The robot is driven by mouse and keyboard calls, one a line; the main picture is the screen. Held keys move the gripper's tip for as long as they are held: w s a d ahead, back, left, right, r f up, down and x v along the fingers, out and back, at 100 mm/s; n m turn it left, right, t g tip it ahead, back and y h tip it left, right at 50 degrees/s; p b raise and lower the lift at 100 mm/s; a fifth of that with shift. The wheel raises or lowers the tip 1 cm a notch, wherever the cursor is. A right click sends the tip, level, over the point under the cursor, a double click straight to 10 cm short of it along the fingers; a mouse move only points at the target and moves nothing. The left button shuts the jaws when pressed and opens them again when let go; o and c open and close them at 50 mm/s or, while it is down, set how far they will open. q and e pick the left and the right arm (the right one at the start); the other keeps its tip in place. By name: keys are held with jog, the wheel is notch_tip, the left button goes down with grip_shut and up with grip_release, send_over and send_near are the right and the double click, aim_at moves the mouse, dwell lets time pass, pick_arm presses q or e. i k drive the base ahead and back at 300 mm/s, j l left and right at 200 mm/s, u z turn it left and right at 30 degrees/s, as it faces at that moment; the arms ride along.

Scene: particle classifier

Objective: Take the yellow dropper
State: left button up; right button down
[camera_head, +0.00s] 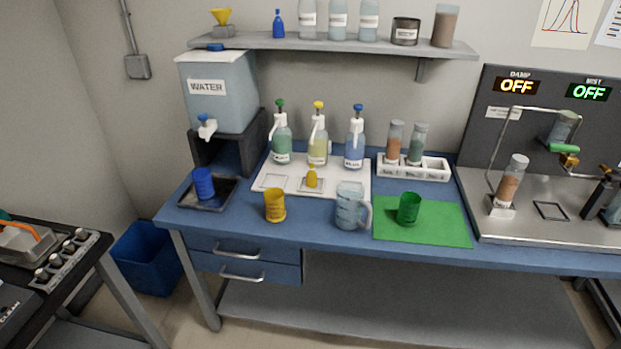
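A small yellow dropper (311,177) stands upright on the white tray (343,191) on the blue bench. It sits in or on a small outlined square near the tray's front edge. A bottle with yellow liquid and a yellow cap (318,147) stands just behind it. Neither of my grippers is in view, and nothing touches the dropper.
A yellow cup (275,205) and a clear jug (350,207) stand in front of the tray. Green-capped (281,148) and blue-capped (354,149) bottles stand on it. A green cup (409,208) is on the green mat (440,228). A shelf (350,45) hangs above.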

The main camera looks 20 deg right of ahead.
aim_at(312, 176)
jog(key=i+l, duration=0.1)
jog(key=l, duration=0.3)
jog(key=i+l+z, duration=0.1)
jog(key=l, duration=0.3)
jog(key=i+l, duration=0.1)
jog(key=l, duration=0.3)
jog(key=z, duration=0.05)
